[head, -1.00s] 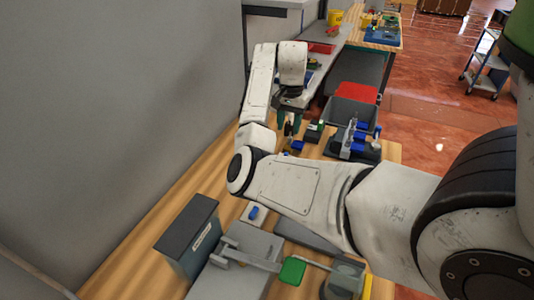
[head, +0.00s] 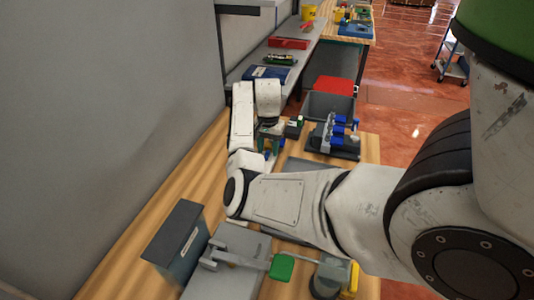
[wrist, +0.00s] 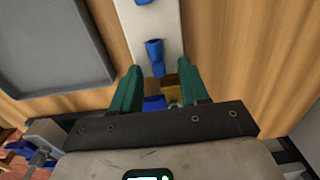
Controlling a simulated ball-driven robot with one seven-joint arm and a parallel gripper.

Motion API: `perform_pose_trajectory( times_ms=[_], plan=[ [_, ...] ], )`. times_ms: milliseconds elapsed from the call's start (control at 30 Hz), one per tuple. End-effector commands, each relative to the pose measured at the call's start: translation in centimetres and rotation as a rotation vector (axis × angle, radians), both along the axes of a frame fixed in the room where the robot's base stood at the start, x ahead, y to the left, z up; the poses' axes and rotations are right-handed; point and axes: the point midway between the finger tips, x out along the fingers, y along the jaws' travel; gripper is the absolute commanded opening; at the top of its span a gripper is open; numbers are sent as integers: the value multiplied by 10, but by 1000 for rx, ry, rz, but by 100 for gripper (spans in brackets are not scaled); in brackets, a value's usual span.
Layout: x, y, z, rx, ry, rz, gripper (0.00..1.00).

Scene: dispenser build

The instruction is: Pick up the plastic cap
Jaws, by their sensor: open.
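My gripper (wrist: 160,84) is open, with its two green fingers apart, pointing down over the wooden bench. Between and just ahead of the fingers in the wrist view are a small blue plastic piece (wrist: 155,52) on a pale strip, another blue piece (wrist: 154,103) and a brass-coloured piece (wrist: 171,90). I cannot tell for sure which of these is the plastic cap. Nothing is visibly gripped. In the head view my gripper (head: 268,146) is low over the bench, and my arm hides much of the area beneath it.
A grey tray (wrist: 108,75) lies left of the fingers in the wrist view. In the head view a fixture with blue parts (head: 327,132) stands to the right, a grey bin (head: 329,106) behind it, and a dark box (head: 178,243) and green-ended lever (head: 282,266) in front.

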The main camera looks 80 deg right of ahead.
Motion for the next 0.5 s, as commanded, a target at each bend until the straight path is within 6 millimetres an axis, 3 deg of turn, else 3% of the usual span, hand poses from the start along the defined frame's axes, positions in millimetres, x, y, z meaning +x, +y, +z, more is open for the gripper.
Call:
perform_pose_trajectory(
  times_ms=[267,500],
  plan=[
    [0,0,-3,0,0,0,44],
    [0,0,-3,-1,0,0,21]
  ],
)
